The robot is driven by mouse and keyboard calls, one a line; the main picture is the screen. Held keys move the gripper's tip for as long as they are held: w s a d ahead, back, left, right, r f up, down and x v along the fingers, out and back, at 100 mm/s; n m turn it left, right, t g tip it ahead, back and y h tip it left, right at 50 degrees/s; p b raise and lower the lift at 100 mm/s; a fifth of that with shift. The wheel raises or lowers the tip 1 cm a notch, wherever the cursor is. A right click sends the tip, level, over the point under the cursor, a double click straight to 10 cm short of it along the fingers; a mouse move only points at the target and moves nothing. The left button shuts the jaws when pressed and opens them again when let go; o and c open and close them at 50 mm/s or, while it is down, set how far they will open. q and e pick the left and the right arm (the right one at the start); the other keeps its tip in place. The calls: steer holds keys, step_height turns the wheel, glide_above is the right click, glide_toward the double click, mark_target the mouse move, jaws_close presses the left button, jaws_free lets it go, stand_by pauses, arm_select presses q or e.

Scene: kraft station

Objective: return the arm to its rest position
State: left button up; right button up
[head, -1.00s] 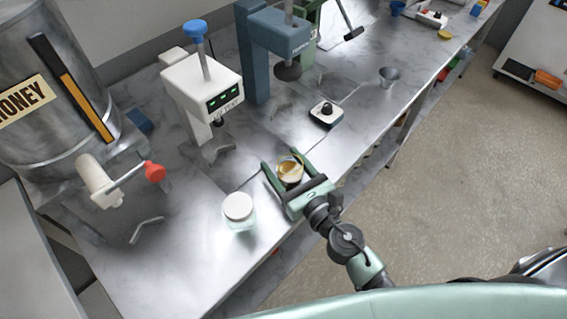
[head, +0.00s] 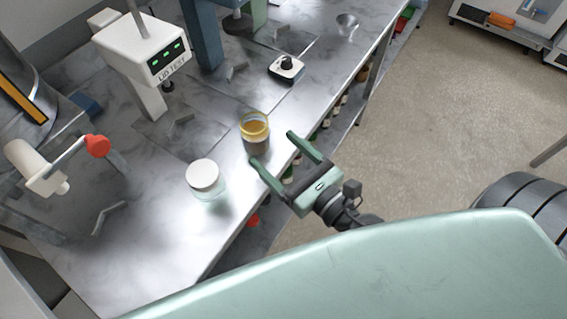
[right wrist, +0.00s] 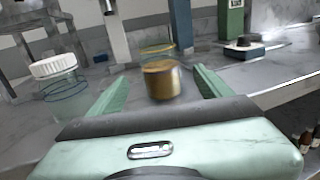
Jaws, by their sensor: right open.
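My right gripper (head: 277,157) is open and empty, out past the front edge of the bench in the head view. Its two green fingers also show in the right wrist view (right wrist: 158,90), pointing toward an amber-filled glass jar (right wrist: 161,80). That jar (head: 255,132) stands upright on the bench near its front edge, just beyond the fingertips and apart from them. A second jar with a white lid (head: 205,178) stands to its left; it also shows in the right wrist view (right wrist: 56,82). My left gripper is not in view.
The lid test machine (head: 138,50) stands behind the jars. A tap with a red knob (head: 98,146) is at the left. A small black-knobbed device (head: 287,67) and a metal cup (head: 347,24) stand farther along the bench. Open floor (head: 440,130) lies to the right.

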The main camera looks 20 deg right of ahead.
steer(key=shift+v, duration=0.8)
steer(key=shift+r, duration=0.1)
